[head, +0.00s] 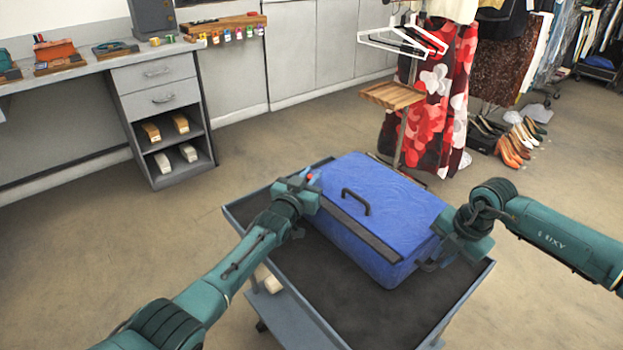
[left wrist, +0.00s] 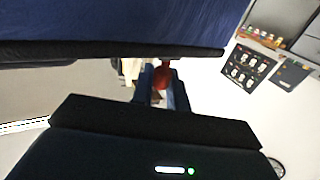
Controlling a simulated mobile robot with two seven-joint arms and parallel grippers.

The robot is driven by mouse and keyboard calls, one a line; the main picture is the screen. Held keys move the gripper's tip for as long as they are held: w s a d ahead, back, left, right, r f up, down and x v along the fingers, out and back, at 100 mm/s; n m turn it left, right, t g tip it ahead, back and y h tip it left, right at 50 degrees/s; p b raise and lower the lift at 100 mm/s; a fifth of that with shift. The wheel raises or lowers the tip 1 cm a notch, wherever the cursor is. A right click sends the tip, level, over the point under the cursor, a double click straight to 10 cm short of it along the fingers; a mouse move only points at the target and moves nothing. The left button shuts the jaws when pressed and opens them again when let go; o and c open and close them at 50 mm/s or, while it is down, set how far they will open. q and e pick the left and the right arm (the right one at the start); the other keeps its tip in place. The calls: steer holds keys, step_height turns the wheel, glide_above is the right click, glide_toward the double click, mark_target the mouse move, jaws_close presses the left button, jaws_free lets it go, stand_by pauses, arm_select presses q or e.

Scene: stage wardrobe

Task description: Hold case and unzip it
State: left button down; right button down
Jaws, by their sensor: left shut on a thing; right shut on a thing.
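A blue case (head: 365,215) with a dark handle (head: 355,200) on its lid lies on the dark top of a grey cart. A dark zip band (head: 360,231) runs along its near edge. My left gripper (head: 308,182) is at the case's left corner, shut on a red zip pull (head: 309,176). The red pull (left wrist: 163,75) also shows between the fingers in the left wrist view, below the dark band (left wrist: 110,51). My right gripper (head: 432,262) is at the case's right near corner and shut on the case; its fingertips are partly hidden.
The cart top (head: 350,307) is bare in front of the case. A wooden-topped stand (head: 393,95) and a clothes rack with a red floral dress (head: 435,90) stand behind. Shoes (head: 515,145) lie on the floor at right. A workbench with drawers (head: 157,85) is at back left.

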arm_select(q)
steer(key=shift+w+a+f, duration=0.1)
steer(key=shift+w+a, duration=0.75)
steer(key=shift+a, duration=0.25)
arm_select(e)
steer(key=shift+d+f, duration=0.1)
arm_select(q)
steer(key=c, duration=1.4)
jaws_free()
steer(key=shift+c, duration=0.2)
steer(key=shift+s, duration=0.35)
arm_select(e)
steer(key=shift+s, duration=0.1)
arm_select(q)
steer(key=v, duration=1.1)
steer(key=shift+a, duration=0.2)
steer(key=shift+s, duration=0.1)
